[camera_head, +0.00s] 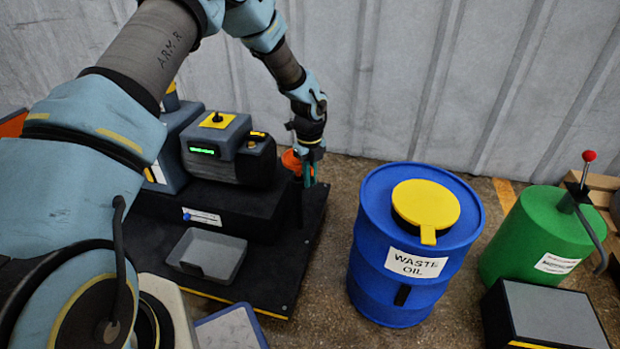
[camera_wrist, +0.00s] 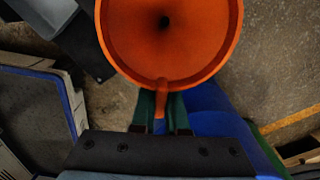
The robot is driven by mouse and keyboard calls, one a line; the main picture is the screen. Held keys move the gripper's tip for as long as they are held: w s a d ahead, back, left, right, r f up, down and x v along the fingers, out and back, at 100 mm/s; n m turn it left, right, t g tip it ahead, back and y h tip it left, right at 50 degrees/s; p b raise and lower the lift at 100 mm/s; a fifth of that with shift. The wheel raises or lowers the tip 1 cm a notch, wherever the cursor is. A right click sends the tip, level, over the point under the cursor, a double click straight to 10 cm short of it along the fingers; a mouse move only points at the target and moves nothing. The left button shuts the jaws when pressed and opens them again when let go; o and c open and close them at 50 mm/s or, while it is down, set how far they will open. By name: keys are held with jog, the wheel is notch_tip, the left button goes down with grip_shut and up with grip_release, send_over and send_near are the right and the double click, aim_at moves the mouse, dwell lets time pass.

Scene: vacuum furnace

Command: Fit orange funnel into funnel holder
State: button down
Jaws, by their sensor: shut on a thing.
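The orange funnel (camera_head: 291,162) is at the right end of the dark machine, partly hidden by my gripper (camera_head: 308,172). In the wrist view the funnel (camera_wrist: 168,45) is seen from above with its dark centre hole. My gripper (camera_wrist: 161,106) is shut on the small tab at the funnel's rim. A thin dark upright (camera_head: 299,208) stands below the funnel at the edge of the black base and may be the funnel holder. I cannot tell whether the funnel's spout is in it; that part is hidden.
The dark machine (camera_head: 215,150) stands on a black base (camera_head: 262,280) with a grey tray (camera_head: 207,254). A blue waste oil drum (camera_head: 385,285) with a yellow lid (camera_head: 426,203) is to the right. Beyond it are a green can (camera_head: 525,240) and a grey-topped box (camera_head: 552,318). A wall runs close behind.

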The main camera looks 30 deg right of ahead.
jog(key=shift+f+b, duration=0.8)
jog(key=shift+f, duration=0.7)
jog(key=shift+f, duration=0.3)
jog(key=c, duration=0.9)
grip_release()
jog(key=shift+o, duration=0.2)
jog(key=shift+r, duration=0.1)
notch_tip(320, 180, up, 11)
jog(key=p, duration=0.3)
jog(key=shift+w, duration=0.1)
jog(key=shift+f, duration=0.2)
